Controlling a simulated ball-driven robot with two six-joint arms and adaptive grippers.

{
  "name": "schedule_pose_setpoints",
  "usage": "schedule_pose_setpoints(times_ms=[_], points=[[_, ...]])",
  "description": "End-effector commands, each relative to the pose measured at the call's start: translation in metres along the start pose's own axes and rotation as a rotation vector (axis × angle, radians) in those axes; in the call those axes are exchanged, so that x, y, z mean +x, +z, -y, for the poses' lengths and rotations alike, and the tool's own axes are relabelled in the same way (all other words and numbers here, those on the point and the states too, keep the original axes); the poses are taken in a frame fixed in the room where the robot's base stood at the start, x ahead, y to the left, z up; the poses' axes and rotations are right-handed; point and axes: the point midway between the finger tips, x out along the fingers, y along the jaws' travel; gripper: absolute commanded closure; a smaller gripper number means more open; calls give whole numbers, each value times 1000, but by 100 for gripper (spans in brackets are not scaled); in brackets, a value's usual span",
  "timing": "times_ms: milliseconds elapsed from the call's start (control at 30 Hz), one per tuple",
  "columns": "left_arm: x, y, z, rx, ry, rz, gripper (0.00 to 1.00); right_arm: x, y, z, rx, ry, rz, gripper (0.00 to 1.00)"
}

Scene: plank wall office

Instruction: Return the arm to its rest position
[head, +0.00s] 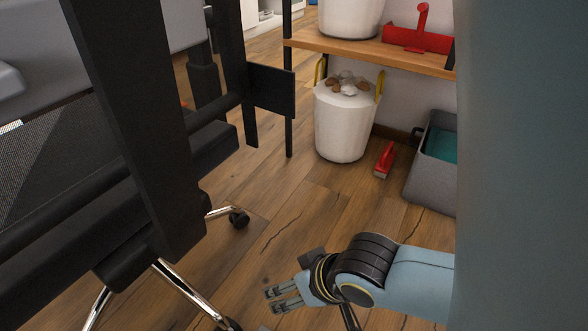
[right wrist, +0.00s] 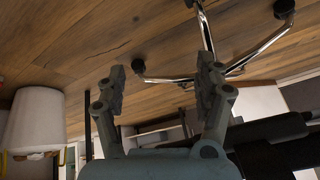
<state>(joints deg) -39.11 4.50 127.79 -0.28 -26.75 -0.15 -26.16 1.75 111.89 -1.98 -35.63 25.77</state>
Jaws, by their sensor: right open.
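My right arm comes in from the lower right of the head view, a blue link with a black joint. Its right gripper (head: 280,298) hangs above the wood floor, beside the office chair. In the right wrist view the two fingers of the right gripper (right wrist: 162,85) stand wide apart, with nothing between them but floor and chair leg behind. My left gripper is not in the head view.
A black office chair (head: 170,130) with chrome legs fills the left. A shelf (head: 330,45), a white bin (head: 342,128), a red brush (head: 385,160) and a grey crate (head: 432,185) stand at the back right. Wood floor (head: 300,215) is clear between them.

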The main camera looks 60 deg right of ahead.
Motion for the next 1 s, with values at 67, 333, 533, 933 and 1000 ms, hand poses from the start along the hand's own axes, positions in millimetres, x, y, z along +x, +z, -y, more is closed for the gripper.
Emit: schedule_pose_setpoints(times_ms=[67,333,533,933,1000], points=[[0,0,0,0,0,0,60,-40,-14,4,-201,-38,-80,30],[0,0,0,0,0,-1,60,-90,-38,16,-477,-73,-203,30],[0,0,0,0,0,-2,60,-90,-38,16,-476,-72,-202,30],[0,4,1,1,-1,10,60,-89,-36,14,-474,-68,-191,30],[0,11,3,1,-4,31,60,-87,-31,9,-474,-60,-171,30]])
